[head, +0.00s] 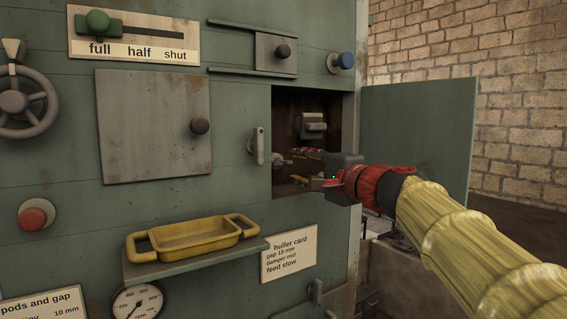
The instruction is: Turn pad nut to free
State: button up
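My gripper (297,166) reaches from the right into the dark square opening in the green machine. Its two fingers show small, one above the other, with a gap between them, so it looks open. A small pale metal part (279,160), perhaps the pad nut, shows at the left of the opening, by the fingertips. I cannot tell whether the fingers touch it. A grey block-like fitting (312,125) sits on the back wall above my gripper. The gripper's body hides the lower right of the opening.
The green door (418,139) stands open on the right, behind my arm. A grey handle (257,146) sticks out left of the opening. A yellow tray (192,238) rests on a shelf (205,262) below left. A huller card (289,254) is below the opening.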

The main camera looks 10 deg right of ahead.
aim_at(281, 163)
jog(key=p+x, duration=0.1)
jog(key=x, duration=0.6)
jog(key=shift+d+f, duration=0.15)
jog(key=shift+c, duration=0.8)
jog(key=shift+s, duration=0.1)
jog(key=c, duration=0.8)
